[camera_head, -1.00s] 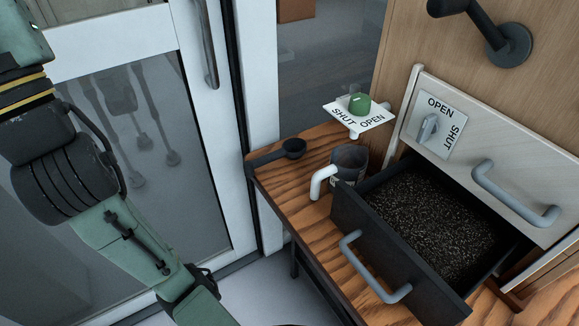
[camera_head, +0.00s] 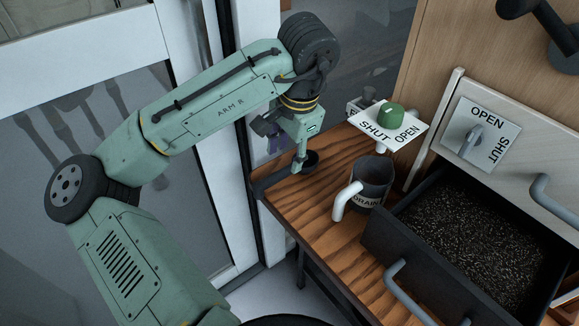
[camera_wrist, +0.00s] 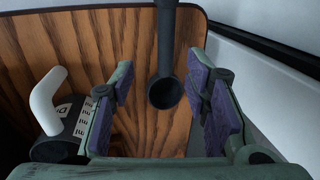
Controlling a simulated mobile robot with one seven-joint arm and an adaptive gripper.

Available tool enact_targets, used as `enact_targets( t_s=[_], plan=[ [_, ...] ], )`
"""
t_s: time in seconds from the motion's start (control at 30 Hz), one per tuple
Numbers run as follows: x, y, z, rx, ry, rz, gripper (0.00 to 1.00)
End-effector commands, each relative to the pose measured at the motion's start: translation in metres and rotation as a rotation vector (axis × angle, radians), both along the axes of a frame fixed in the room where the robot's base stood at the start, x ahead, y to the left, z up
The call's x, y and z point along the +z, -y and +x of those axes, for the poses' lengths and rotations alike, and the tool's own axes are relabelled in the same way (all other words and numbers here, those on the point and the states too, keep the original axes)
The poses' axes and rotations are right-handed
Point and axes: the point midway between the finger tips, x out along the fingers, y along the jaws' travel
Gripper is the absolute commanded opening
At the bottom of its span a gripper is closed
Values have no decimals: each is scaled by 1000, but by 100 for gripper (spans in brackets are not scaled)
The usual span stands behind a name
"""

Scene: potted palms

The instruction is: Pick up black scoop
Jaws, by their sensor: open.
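The black scoop (camera_head: 273,182) lies on the wooden table near its left corner, its handle toward the left edge. In the wrist view the scoop (camera_wrist: 166,92) shows its round bowl between my fingers, with the handle running up to the top of the picture. My gripper (camera_head: 299,163) is over the scoop in the head view and hides part of it. In the wrist view my gripper (camera_wrist: 162,90) is open, with one purple-padded finger on each side of the bowl and gaps to both. I cannot tell the exact height of the fingertips above the table.
A dark mug (camera_head: 375,172) with a white handle stands right of my gripper. Beyond it is a SHUT/OPEN plate (camera_head: 390,128) with a green knob (camera_head: 391,115). An open drawer (camera_head: 400,240) of dark grains fills the right. A white-framed glass door (camera_head: 228,200) is at left.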

Motion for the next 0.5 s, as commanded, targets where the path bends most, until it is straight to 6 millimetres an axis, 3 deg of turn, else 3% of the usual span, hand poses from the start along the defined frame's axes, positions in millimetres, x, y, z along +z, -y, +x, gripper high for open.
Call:
enact_targets(
  t_s=[0.1,0.5],
  plan=[
    [-19,-2,3,0,0,-5,43],
    [-58,-7,18,1,2,-5,43]
  ],
)
